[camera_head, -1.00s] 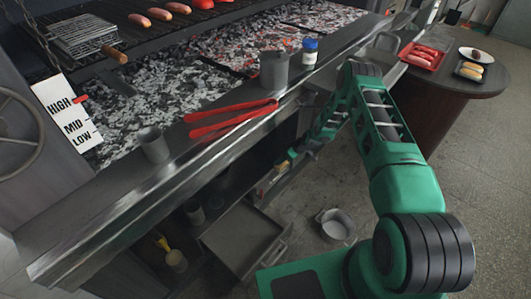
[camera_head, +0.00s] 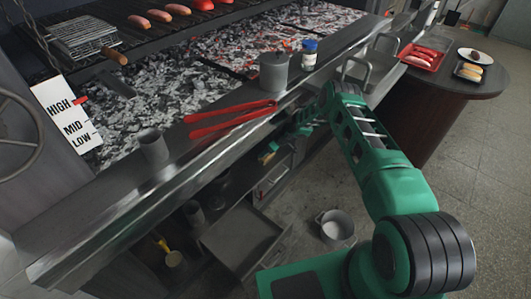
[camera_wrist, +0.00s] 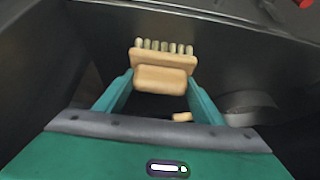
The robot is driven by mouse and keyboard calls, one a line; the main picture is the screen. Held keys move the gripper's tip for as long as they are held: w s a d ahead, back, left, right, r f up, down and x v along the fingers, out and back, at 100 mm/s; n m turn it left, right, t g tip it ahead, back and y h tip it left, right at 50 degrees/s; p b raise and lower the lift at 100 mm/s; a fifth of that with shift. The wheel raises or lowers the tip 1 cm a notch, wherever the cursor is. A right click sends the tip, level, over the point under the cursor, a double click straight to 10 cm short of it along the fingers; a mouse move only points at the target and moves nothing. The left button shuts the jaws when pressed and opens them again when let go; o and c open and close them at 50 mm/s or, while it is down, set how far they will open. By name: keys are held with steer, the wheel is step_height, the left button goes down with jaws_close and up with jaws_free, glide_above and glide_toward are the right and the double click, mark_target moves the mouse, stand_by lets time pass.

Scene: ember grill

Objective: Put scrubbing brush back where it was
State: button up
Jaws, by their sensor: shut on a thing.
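The scrubbing brush (camera_wrist: 165,72) shows in the wrist view as a tan block with a row of pale bristles on its far side. My gripper (camera_wrist: 162,88) is shut on it, one teal finger at each side of the block. A small tan piece (camera_wrist: 182,117) shows between the fingers, closer to the palm; I cannot tell whether it belongs to the brush. In the head view my gripper (camera_head: 268,153) is under the front edge of the grill counter (camera_head: 225,150), by the lower shelf space. The brush is too small there to make out clearly.
Dark metal walls surround the gripper in the wrist view. An open drawer (camera_head: 240,238) and a pot (camera_head: 335,226) on the floor are below. Red tongs (camera_head: 230,117), a grey canister (camera_head: 273,72) and a grey cup (camera_head: 153,145) stand or lie on the counter.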

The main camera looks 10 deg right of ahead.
steer(key=shift+f, duration=0.1)
steer(key=o, duration=1.1)
steer(key=v, duration=0.7)
steer(key=shift+s+r, duration=0.2)
steer(key=shift+r, duration=0.1)
